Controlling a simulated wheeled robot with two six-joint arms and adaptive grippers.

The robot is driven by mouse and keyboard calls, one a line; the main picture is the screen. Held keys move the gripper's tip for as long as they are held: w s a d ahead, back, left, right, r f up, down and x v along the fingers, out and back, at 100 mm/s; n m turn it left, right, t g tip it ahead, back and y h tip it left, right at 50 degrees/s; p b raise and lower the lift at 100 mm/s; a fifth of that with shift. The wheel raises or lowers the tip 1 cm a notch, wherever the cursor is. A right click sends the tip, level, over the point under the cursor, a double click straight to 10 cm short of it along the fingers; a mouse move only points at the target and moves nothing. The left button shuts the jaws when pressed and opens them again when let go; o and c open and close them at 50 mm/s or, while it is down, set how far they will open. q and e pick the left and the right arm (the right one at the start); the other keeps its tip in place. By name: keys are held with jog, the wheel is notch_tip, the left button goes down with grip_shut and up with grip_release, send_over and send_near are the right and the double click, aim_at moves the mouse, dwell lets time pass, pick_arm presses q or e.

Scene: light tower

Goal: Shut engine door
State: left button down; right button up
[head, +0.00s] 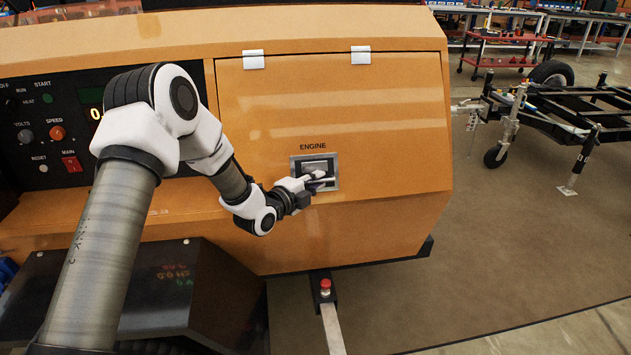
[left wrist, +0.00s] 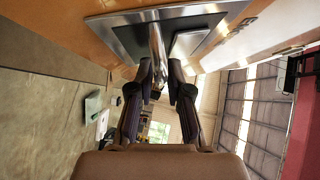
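The engine door (head: 390,120) is an orange panel on the orange machine, hung from two white hinges along its top edge. It lies down against the machine and looks flush or nearly so; I cannot tell whether a small gap is left. A metal latch plate (head: 333,164) sits low on the door under the word ENGINE. My left gripper (head: 312,184) is at this latch. In the left wrist view the latch handle (left wrist: 157,43) stands out between my left fingertips (left wrist: 160,78), which are apart with a small gap beside it. My right gripper is not in view.
A control panel (head: 62,130) with knobs and a red switch is left of the door. A bar with a red button (head: 325,286) juts out below the door. A black trailer frame (head: 575,115) stands at the right. The floor between is clear.

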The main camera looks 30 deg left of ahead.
pick_arm(q)
jog(key=shift+w+a+f+m+t+b, duration=0.2)
jog(key=shift+w+a+f+b, duration=0.4)
jog(key=shift+b, duration=0.3)
jog(key=shift+w+a+f+m+t+b, duration=0.2)
jog(key=shift+w+a+f+b, duration=0.2)
jog(key=shift+w+b, duration=0.4)
jog(key=shift+s+r, duration=0.1)
jog(key=shift+r, duration=0.25)
jog(key=c, duration=1.2)
grip_release()
jog(key=shift+f, duration=0.15)
jog(key=shift+c, duration=0.2)
jog(key=shift+a, duration=0.1)
jog(key=s+a, duration=0.1)
jog(key=s, duration=1)
jog(key=shift+s+a+r, duration=0.3)
jog(key=shift+s, duration=0.05)
